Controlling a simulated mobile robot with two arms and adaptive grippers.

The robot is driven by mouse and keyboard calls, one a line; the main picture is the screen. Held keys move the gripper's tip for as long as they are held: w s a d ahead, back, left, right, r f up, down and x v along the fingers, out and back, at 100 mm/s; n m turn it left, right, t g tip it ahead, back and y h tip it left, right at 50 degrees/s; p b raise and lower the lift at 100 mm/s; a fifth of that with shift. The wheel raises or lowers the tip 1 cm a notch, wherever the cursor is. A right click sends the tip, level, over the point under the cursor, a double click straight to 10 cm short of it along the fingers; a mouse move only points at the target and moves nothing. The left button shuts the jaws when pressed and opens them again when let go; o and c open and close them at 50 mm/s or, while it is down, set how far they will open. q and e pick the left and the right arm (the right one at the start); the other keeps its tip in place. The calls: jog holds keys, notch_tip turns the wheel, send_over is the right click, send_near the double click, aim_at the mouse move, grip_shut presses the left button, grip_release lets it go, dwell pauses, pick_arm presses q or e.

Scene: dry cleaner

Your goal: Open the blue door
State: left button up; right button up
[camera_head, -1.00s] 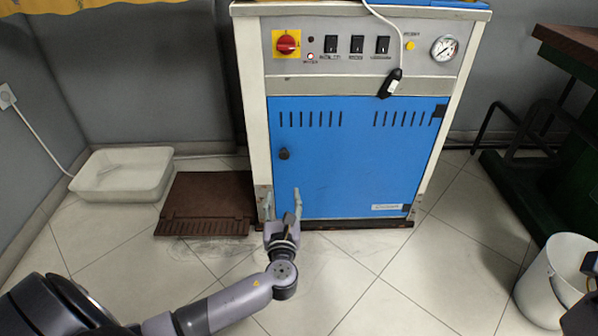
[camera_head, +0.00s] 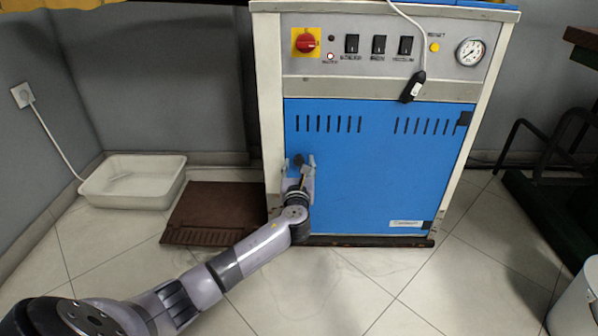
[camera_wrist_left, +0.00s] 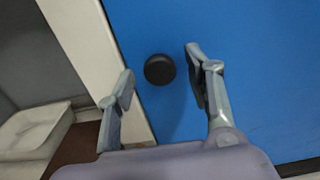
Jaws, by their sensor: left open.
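The blue door (camera_head: 375,165) is on the front of a white-framed machine and looks shut, flush with the frame. A round black knob (camera_wrist_left: 159,69) sits near its left edge. My left gripper (camera_head: 300,163) is in front of the door's left side, with its fingers pointing at the knob. In the left wrist view my left gripper (camera_wrist_left: 160,80) is open and the knob shows between and just beyond its two fingertips. I cannot tell contact with the knob. My right gripper is not in view.
A control panel (camera_head: 350,72) with a red switch and a gauge is above the door, and a black plug on a cable (camera_head: 413,87) hangs there. A white tray (camera_head: 133,203) and a brown mat (camera_head: 215,207) lie left. A white bucket (camera_head: 570,310) stands at right.

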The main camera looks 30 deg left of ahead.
pick_arm(q)
jog(key=shift+w+a, duration=0.2)
jog(key=shift+w, duration=0.15)
grip_shut()
dwell(0.5)
